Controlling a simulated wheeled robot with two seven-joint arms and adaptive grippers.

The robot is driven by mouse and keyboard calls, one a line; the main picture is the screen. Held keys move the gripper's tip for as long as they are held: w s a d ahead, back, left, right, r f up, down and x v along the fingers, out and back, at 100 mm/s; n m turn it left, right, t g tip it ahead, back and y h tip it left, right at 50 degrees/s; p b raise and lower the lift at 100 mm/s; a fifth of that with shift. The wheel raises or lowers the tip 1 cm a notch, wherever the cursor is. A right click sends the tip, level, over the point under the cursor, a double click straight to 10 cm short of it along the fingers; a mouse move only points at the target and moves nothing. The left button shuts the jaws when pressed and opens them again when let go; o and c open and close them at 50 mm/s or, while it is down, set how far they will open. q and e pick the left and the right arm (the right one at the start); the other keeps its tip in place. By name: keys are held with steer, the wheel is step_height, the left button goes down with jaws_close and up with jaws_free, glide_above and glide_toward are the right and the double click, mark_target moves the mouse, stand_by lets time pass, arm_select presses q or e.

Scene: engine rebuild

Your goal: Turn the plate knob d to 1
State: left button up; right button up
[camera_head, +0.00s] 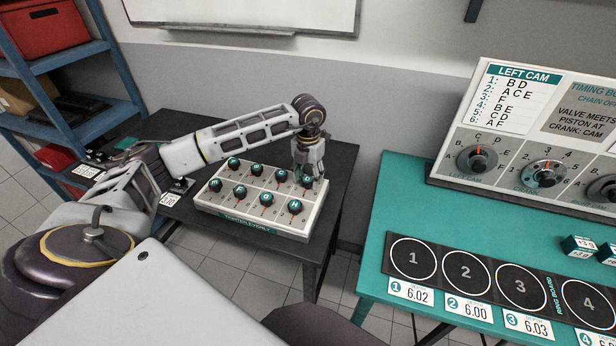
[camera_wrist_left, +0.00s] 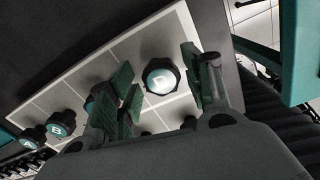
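The white knob plate (camera_head: 225,212) sits on the dark side table, with two rows of black knobs with teal caps. Knob D (camera_head: 307,182) is at the far right end of the back row; in the left wrist view it shows as a black knob with a pale cap (camera_wrist_left: 161,77). My left gripper (camera_head: 309,172) points down over knob D. In the left wrist view its green-padded fingers (camera_wrist_left: 158,88) are spread on either side of the knob, with gaps visible. The number marks around knob D are too small or hidden to read. My right gripper is out of view.
Knob H (camera_head: 295,206) stands close in front of knob D, and knob C (camera_head: 281,176) is to its left. A teal table (camera_head: 375,270) with a ring board (camera_head: 492,274) and a dial board (camera_head: 530,190) stands to the right. A blue shelf (camera_head: 85,125) is at left.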

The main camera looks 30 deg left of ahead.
mark_target(308, 179)
arm_select(q)
steer(key=shift+r, duration=5.95)
